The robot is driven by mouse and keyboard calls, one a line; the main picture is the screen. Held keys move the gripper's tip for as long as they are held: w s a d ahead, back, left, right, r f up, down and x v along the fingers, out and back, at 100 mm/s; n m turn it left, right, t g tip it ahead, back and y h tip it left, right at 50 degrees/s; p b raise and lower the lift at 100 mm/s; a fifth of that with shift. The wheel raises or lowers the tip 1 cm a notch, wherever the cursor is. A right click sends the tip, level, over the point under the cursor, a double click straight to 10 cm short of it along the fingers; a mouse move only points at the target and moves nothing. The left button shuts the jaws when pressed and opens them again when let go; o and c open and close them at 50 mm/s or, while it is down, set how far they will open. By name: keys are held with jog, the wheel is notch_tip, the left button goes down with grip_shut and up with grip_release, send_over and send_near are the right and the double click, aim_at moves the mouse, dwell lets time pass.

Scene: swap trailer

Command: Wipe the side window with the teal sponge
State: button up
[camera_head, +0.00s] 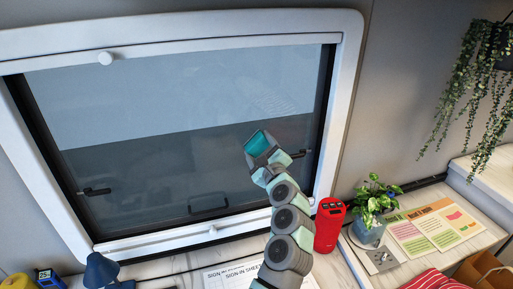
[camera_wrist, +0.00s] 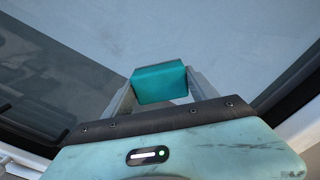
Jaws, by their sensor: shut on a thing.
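The side window (camera_head: 130,150) is a large pane in a white frame (camera_head: 350,90), with a pale upper area and a darker lower area. My gripper (camera_head: 259,146) is in front of its right half and shut on the teal sponge (camera_head: 258,143). In the wrist view the sponge (camera_wrist: 160,83) sits between both fingers, with the pane beyond it. A faint patch of smudges (camera_head: 272,103) shows on the glass above and right of the sponge. I cannot tell whether the sponge touches the glass.
Below the window, a counter holds a red device (camera_head: 329,225), a potted plant (camera_head: 370,215), a sign-in sheet (camera_head: 235,275) and a blue lamp (camera_head: 101,270). Dark latches (camera_head: 95,191) stick out from the window. A hanging plant (camera_head: 480,75) is at upper right.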

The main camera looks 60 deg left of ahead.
jog(key=shift+r, duration=0.15)
jog(key=shift+s+a+r+p, duration=0.1)
jog(key=shift+s+a+p, duration=0.15)
jog(key=shift+s+p, duration=0.45)
jog(key=shift+s+a+p, duration=0.2)
jog(key=shift+s+p, duration=0.2)
jog(key=shift+s, duration=0.5)
jog(key=shift+s+a+f, duration=0.15)
jog(key=shift+s+f, duration=0.05)
jog(key=shift+s, duration=0.3)
jog(key=shift+s+a, duration=0.4)
jog(key=shift+s, duration=0.7)
jog(key=shift+s+a, duration=0.35)
jog(key=shift+s, duration=0.75)
jog(key=shift+s+a, duration=0.4)
jog(key=shift+s, duration=0.7)
jog(key=shift+d, duration=0.1)
jog(key=shift+v, duration=2.9)
jog(key=shift+d, duration=0.1)
jog(key=shift+v, duration=1.45)
